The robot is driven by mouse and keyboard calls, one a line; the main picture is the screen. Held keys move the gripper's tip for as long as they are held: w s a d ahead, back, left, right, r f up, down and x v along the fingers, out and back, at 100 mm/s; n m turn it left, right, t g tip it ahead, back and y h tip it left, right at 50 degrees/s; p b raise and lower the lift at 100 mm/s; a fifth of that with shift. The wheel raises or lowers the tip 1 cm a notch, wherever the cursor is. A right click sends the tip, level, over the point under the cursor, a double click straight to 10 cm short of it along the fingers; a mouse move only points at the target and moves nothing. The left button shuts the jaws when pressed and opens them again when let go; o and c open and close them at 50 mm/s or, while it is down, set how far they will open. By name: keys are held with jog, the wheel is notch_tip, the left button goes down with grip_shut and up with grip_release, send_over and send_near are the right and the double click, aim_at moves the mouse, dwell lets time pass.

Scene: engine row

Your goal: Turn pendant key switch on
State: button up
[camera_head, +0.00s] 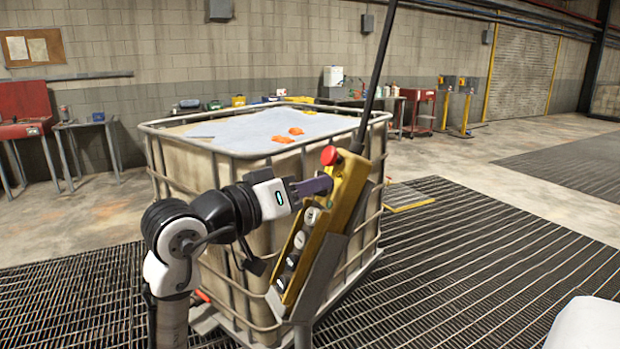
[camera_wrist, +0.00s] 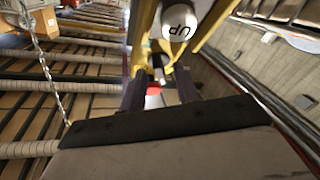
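The yellow pendant (camera_head: 345,192) hangs tilted from a dark pole, with a red mushroom button (camera_head: 329,155) at its top and several round buttons down its face. My gripper (camera_head: 328,184) reaches in from the left, its purple-grey fingers at the upper part of the pendant, just below the red button. In the wrist view, the fingers (camera_wrist: 158,84) stand apart with a gap between them; a blurred red and pale shape shows in it. A white button marked "UP" (camera_wrist: 179,22) is close by. I cannot make out the key switch; my fingers may cover it.
A caged tank (camera_head: 225,160) with a pale sheet on top stands right behind the pendant. A grey bracket (camera_head: 318,275) backs the pendant's lower end. In the wrist view, a chain (camera_wrist: 48,70) hangs at left. Grated floor (camera_head: 470,250) lies open to the right.

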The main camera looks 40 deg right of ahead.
jog(key=shift+d, duration=0.3)
grip_shut()
